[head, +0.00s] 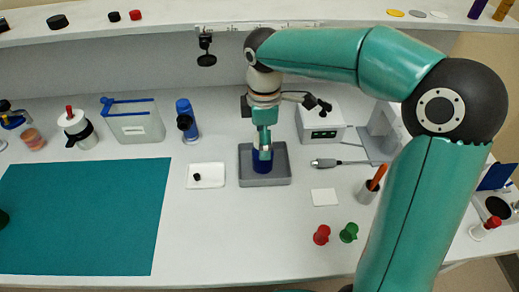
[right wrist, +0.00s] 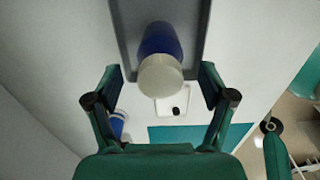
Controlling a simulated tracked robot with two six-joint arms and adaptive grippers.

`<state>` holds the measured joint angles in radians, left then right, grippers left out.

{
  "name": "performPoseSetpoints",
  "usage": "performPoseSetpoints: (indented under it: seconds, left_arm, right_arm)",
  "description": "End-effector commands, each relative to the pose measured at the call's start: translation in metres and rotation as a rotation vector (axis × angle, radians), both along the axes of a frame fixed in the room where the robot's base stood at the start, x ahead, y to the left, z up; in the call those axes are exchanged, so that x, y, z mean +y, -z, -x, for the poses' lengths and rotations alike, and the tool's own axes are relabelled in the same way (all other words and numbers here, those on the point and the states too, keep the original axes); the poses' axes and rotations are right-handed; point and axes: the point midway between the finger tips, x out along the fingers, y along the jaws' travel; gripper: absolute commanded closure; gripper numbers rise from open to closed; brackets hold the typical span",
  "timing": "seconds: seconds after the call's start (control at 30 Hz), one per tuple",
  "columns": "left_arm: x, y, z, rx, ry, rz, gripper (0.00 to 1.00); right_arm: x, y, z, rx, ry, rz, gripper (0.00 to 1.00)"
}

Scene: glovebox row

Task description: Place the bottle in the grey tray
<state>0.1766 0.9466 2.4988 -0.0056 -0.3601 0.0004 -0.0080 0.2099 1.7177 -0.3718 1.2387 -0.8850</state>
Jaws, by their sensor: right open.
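The blue bottle (head: 262,166) with a pale cap (right wrist: 160,77) stands in the grey tray (head: 279,180). It appears upright and is partly hidden behind my gripper in the head view. The tray's rim also shows in the right wrist view (right wrist: 124,40). My right gripper (head: 263,150) is directly above the tray, at the bottle's top. In the right wrist view its fingers (right wrist: 161,82) are open, one on each side of the cap, with gaps between them and the bottle. My left gripper does not show.
A white dish (head: 213,176) with a small black item sits left of the tray. A teal mat (head: 85,215) lies further left. A blue tube-shaped item (head: 187,118) and a white device (head: 320,122) stand behind. Red (head: 321,235) and green (head: 349,233) pieces lie in front right.

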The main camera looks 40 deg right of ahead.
Motion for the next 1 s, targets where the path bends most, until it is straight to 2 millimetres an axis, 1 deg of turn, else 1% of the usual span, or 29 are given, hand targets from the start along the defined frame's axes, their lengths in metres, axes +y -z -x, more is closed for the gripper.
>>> performPoseSetpoints:
  seconds: [0.03, 0.1, 0.2, 0.33, 0.5, 1.0]
  left_arm:
    - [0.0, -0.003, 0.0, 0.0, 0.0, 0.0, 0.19]
    - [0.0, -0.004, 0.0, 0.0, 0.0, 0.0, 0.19]
    - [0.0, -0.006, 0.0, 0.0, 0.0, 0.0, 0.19]
    - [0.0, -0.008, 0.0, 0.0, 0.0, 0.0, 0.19]
    - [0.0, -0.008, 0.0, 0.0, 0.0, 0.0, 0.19]
    - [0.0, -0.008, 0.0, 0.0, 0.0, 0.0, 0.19]
  right_arm:
    - [0.0, -0.013, -0.001, -0.006, -0.001, -0.001, 0.18]
    - [0.0, -0.027, -0.001, -0.004, 0.0, -0.001, 0.18]
    - [0.001, -0.043, -0.001, -0.003, -0.001, -0.001, 0.18]
    - [0.001, -0.056, 0.0, 0.0, 0.0, 0.0, 0.18]
    - [0.0, -0.062, 0.0, 0.001, 0.0, -0.001, 0.18]
    - [0.001, -0.062, 0.0, 0.001, -0.001, -0.001, 0.18]
